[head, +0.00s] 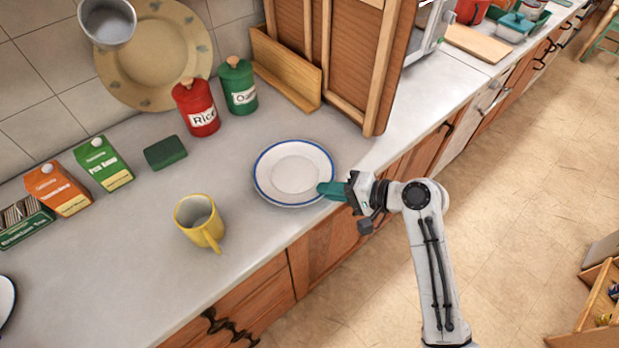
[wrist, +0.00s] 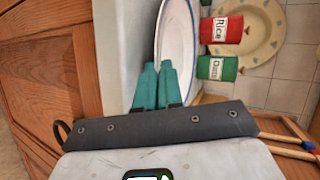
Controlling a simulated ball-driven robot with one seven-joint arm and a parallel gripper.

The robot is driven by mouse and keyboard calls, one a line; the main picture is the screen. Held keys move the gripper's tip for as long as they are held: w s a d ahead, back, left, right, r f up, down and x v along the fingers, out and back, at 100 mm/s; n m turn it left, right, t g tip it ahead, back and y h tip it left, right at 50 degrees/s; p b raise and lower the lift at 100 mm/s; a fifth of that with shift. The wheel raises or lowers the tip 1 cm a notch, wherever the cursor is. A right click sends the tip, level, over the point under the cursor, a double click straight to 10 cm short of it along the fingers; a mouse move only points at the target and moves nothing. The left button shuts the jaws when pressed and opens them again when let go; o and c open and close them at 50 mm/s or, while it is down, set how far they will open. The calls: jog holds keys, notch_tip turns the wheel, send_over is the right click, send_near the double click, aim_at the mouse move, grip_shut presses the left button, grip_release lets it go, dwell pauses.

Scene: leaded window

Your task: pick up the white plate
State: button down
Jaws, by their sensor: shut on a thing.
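The white plate (head: 294,172) with a blue rim is on the grey counter, near its front edge. My gripper (head: 326,190) has teal fingers and reaches in from the right, shut on the plate's right rim. In the wrist view the plate (wrist: 178,40) shows edge-on in part, and the fingers of my gripper (wrist: 155,75) are close together at its rim. I cannot tell whether the plate is lifted clear of the counter.
A yellow mug (head: 199,220) stands left of the plate. Behind are a red Rice canister (head: 196,108), a green canister (head: 237,86) and a green block (head: 165,152). A wooden cabinet (head: 343,55) stands behind right. Cartons (head: 103,163) stand at left. Counter between mug and plate is clear.

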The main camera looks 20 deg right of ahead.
notch_tip(320, 180, up, 2)
jog(key=shift+r+b, duration=0.25)
jog(key=shift+b, duration=0.15)
jog(key=s+d+r+p, duration=0.1)
jog(key=s+d+r, duration=0.1)
jog(key=s+r, duration=0.8)
jog(key=s, duration=0.3)
jog(key=shift+s+r, duration=0.3)
jog(key=shift+s, duration=0.1)
jog(key=shift+d+f, duration=0.1)
